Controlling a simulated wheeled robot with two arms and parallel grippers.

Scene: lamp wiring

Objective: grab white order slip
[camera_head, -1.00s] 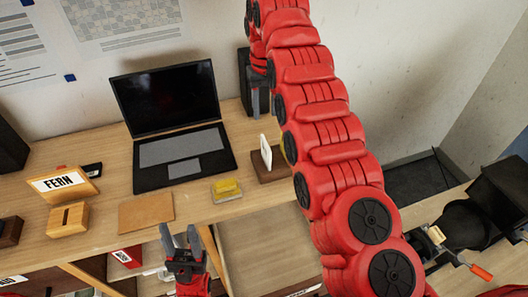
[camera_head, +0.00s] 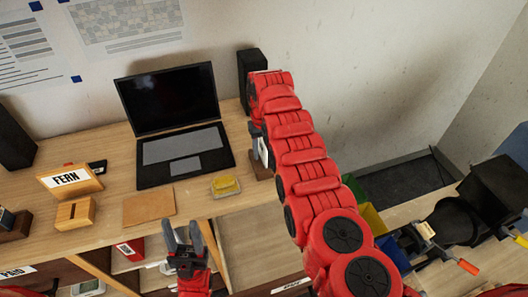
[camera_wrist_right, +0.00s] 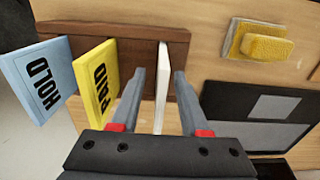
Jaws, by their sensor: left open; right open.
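In the head view the slip (camera_head: 263,151) shows as a small white patch, partly hidden by my right arm. My left gripper (camera_head: 184,236) is open and empty, in front of the desk edge.
A blue HOLD card (camera_wrist_right: 38,78) and a yellow PAID card (camera_wrist_right: 98,84) stand left of the slip. A yellow sponge (camera_head: 225,185), an open laptop (camera_head: 180,125), a brown envelope (camera_head: 149,207) and a FERN sign (camera_head: 70,180) occupy the desk. A black speaker (camera_head: 250,68) stands behind.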

